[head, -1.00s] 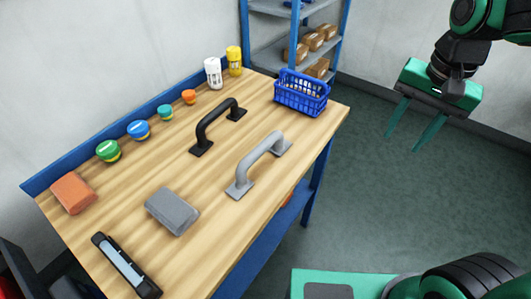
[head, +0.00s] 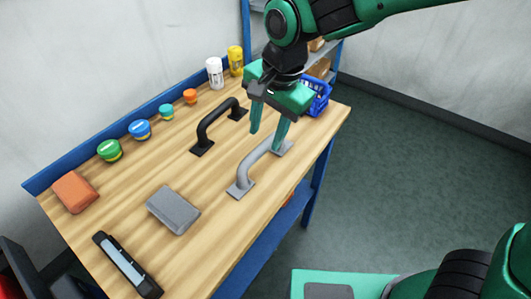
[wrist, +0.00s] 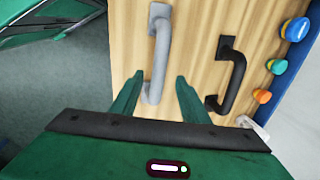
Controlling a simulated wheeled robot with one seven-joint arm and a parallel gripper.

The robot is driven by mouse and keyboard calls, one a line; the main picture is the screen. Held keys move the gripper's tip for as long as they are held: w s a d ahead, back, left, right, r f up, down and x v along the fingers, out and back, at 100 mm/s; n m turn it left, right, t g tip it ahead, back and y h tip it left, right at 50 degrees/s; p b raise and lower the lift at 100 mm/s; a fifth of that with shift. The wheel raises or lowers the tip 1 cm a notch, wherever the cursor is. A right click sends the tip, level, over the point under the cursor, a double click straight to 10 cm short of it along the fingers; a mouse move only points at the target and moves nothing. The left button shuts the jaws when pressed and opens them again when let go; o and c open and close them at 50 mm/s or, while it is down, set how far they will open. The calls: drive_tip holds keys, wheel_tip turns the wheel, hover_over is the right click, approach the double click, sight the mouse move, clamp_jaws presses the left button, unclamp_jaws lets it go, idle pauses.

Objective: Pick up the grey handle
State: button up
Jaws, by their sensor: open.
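The grey handle (head: 254,163) is fixed-shaped with two flat end plates and lies on the wooden table, right of the black handle. My gripper (head: 267,138) is open and empty, above the far end of the grey handle in the head view. In the wrist view the grey handle (wrist: 160,50) runs away from between my open fingers (wrist: 154,84). Its nearer end shows between the fingertips. I cannot tell whether the fingers are level with the bar; they appear above it.
The black handle (head: 208,126) lies to the left of the grey one. A grey block (head: 173,209), an orange block (head: 74,192), a squeegee-like tool (head: 127,264) and several coloured caps share the table (head: 213,240). A blue basket (head: 317,98) stands behind my gripper.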

sight(263, 145)
drive_tip(key=shift+w+a+f, duration=0.1)
drive_tip(key=shift+a+f, duration=0.05)
drive_tip(key=shift+f, duration=0.95)
drive_tip(key=shift+a+f, duration=0.2)
drive_tip(key=shift+f, duration=0.9)
drive_tip(key=shift+w+a+f, duration=0.1)
drive_tip(key=shift+a+f, duration=0.05)
drive_tip(key=shift+f, duration=0.95)
drive_tip(key=shift+c, duration=0.2)
clamp_jaws()
